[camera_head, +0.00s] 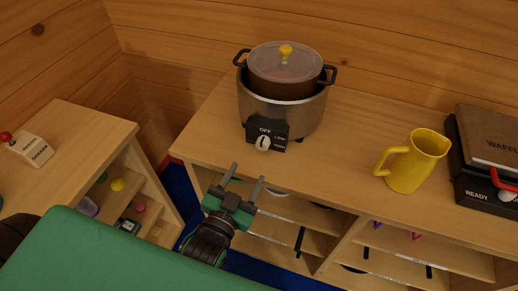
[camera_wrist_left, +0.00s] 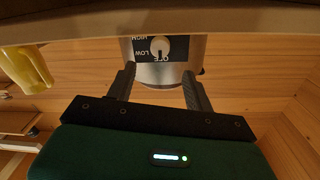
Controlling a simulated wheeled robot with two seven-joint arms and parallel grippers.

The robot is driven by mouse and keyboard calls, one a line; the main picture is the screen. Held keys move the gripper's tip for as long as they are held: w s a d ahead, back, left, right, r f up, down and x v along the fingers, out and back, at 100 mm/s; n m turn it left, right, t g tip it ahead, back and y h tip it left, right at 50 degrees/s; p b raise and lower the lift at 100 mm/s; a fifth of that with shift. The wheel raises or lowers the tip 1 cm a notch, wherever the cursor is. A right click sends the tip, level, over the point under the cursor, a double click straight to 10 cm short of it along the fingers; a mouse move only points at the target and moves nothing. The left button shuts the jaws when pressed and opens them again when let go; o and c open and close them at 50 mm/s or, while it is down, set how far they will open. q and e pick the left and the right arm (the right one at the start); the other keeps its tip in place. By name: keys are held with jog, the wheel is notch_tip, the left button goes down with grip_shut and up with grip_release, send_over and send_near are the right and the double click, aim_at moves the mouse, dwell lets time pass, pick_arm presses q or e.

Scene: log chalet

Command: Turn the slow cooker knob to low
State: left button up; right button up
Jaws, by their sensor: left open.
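The slow cooker (camera_head: 270,106) stands on the wooden counter, with a silver body, a dark pot, a clear lid and a yellow lid knob. Its white control knob (camera_head: 263,143) sits on a black front panel with OFF above it. The knob also shows, upside down, in the left wrist view (camera_wrist_left: 159,46), with OFF, LOW and HIGH printed around it. My left gripper (camera_head: 247,173) is open and empty, below and in front of the knob and apart from it. In the left wrist view its fingers (camera_wrist_left: 157,78) point toward the panel. My right gripper is not in view.
A yellow pitcher (camera_head: 413,161) and a waffle maker (camera_head: 487,150) stand to the right on the counter (camera_head: 345,130). Open shelves with utensils lie below the counter edge. A second wooden unit (camera_head: 75,130) with a small labelled box (camera_head: 29,149) is at left.

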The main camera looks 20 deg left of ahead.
aim_at(261, 147)
pick_arm(q)
jog(key=w, duration=0.3)
jog(key=w+p, duration=0.1)
jog(key=w, duration=0.4)
jog(key=shift+w+d, duration=0.3)
jog(key=shift+w, duration=0.15)
jog(key=shift+c, duration=0.4)
jog(key=c, duration=0.9)
jog(key=shift+r+m+p, duration=0.1)
jog(key=shift+m+p, duration=0.2)
jog(key=shift+p, duration=0.35)
jog(key=shift+r+m+p, duration=0.1)
jog(key=shift+m+p, duration=0.85)
jog(key=shift+m, duration=0.05)
jog(key=shift+m+p, duration=0.4)
jog(key=m+p, duration=0.2)
jog(key=m, duration=0.2)
jog(key=shift+p, duration=0.35)
jog(key=shift+m+p, duration=0.6)
jog(key=shift+m, duration=1.4)
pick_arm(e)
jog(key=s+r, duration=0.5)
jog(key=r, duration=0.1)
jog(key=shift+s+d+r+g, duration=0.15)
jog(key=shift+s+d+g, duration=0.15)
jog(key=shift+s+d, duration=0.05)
